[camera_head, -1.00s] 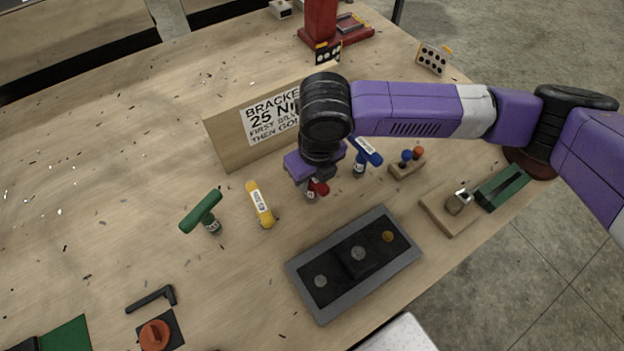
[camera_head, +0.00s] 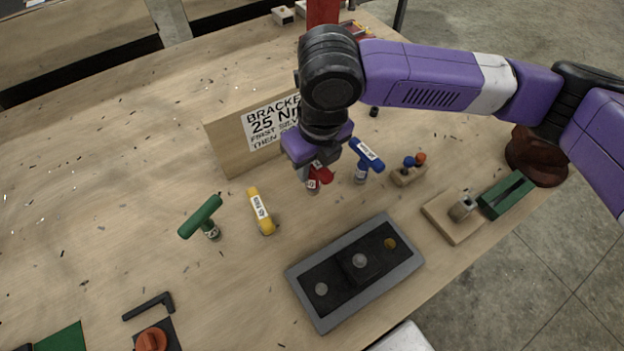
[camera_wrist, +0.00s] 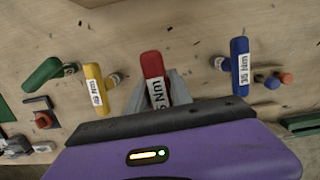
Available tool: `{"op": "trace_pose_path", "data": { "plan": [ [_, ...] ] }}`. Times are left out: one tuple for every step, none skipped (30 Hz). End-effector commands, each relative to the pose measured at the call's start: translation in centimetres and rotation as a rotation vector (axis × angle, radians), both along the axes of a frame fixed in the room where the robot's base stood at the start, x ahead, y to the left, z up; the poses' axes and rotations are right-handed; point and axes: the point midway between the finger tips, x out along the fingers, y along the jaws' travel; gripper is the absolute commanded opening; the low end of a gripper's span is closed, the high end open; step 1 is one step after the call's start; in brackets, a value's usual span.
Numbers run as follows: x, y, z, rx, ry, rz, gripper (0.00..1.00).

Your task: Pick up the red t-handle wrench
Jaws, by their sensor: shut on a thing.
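The red t-handle wrench (camera_head: 317,180) is under my gripper (camera_head: 318,172) in the head view, partly hidden by it. In the wrist view the red handle (camera_wrist: 152,66) with a white label lies between the grey fingers of my gripper (camera_wrist: 156,88), which are shut on it. The wrench looks upright. Whether its lower end touches the table I cannot tell.
A blue t-handle wrench (camera_head: 366,155) stands close on the right, a yellow one (camera_head: 259,210) and a green one (camera_head: 202,217) to the left. A wooden sign (camera_head: 225,150) stands behind. A grey tray (camera_head: 300,283) with a black inset lies in front.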

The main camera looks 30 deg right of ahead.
Motion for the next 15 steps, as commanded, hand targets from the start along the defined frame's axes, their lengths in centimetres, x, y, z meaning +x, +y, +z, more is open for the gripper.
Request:
{"op": "trace_pose_path", "data": {
  "plan": [
    [0.2, 0.0, 1.4, -0.002, -0.007, 0.002, 0.00],
    [0.1, 0.0, 2.3, -0.002, -0.006, 0.002, 0.00],
    [0.1, 0.0, 3.5, -0.001, -0.006, 0.001, 0.00],
    [0.1, 0.0, 4.3, -0.002, -0.006, 0.002, 0.00],
    [0.1, 0.0, 5.1, -0.001, -0.006, 0.002, 0.00],
    [0.1, 0.0, 6.2, -0.002, -0.005, 0.001, 0.00],
    [0.1, 0.0, 6.9, -0.002, -0.005, 0.001, 0.00],
    [0.1, 0.0, 7.6, 0.000, -0.005, 0.001, 0.00],
    [0.1, 0.0, 8.5, -0.001, -0.004, 0.000, 0.00],
    [0.1, 0.0, 9.1, -0.001, -0.004, 0.000, 0.00],
    [0.1, 0.0, 9.7, -0.001, -0.004, 0.000, 0.00],
    [0.0, 0.0, 10.3, -0.001, -0.003, 0.001, 0.00],
    [0.1, 0.0, 10.8, -0.001, -0.003, 0.001, 0.00],
    [0.1, 0.0, 11.2, 0.000, -0.003, 0.000, 0.00],
    [0.1, 0.0, 11.7, -0.001, -0.002, 0.000, 0.00]
  ]
}}
